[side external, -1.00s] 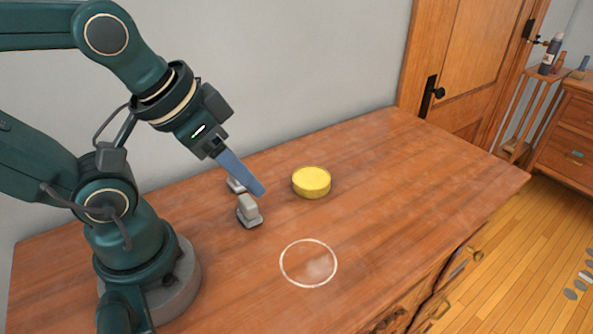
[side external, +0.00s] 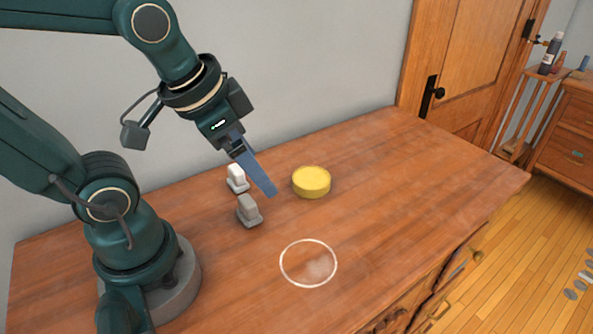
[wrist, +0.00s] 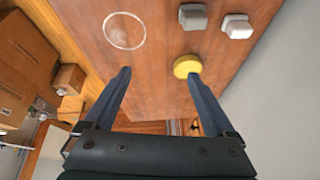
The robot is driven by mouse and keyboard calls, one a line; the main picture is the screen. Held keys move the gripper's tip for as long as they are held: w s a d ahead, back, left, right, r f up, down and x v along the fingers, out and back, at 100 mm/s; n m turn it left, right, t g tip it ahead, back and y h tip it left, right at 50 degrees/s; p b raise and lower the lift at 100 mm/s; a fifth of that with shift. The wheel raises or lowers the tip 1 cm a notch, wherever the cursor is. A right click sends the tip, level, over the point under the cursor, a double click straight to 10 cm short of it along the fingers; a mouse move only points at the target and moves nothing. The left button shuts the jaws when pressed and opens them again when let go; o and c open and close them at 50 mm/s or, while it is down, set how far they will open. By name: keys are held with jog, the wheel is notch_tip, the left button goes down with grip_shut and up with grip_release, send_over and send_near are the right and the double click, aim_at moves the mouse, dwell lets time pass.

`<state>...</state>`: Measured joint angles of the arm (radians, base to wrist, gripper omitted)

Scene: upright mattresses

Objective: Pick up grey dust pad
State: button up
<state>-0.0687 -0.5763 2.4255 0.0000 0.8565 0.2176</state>
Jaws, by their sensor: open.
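The grey dust pad (side external: 248,211) stands on the wooden dresser top, with a wider base and a raised grip. It also shows at the top of the wrist view (wrist: 193,17). A similar white pad (side external: 237,178) stands just behind it, also seen in the wrist view (wrist: 237,26). My gripper (side external: 268,188) is in the air above the dresser, to the upper right of the grey pad and near the yellow round tin (side external: 311,182). In the wrist view my gripper (wrist: 158,76) has its two blue fingers wide apart with nothing between them.
A white circle outline (side external: 308,263) with a pale smudge inside marks the dresser top (side external: 400,180) in front of the tin. The right side of the top is clear. A grey wall (side external: 300,70) rises behind it. A wooden door (side external: 475,60) stands beyond.

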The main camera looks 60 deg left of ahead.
aim_at(246, 200)
jog(key=a+f+g, duration=0.1)
jog(key=a+f, duration=0.1)
jog(key=w+a+f+n+g, duration=0.1)
jog(key=a+f+g, duration=0.1)
jog(key=f, duration=0.1)
jog(key=a+f+g, duration=0.1)
jog(key=a+f, duration=0.1)
jog(key=shift+w+a+f+g, duration=0.3)
jog(key=shift+w+a+f, duration=0.05)
jog(key=shift+f, duration=0.05)
jog(key=shift+s+a+f+n, duration=0.25)
jog(key=shift+f+n, duration=0.15)
jog(key=shift+f, duration=2.5)
jog(key=shift+c, duration=0.3)
grip_shut()
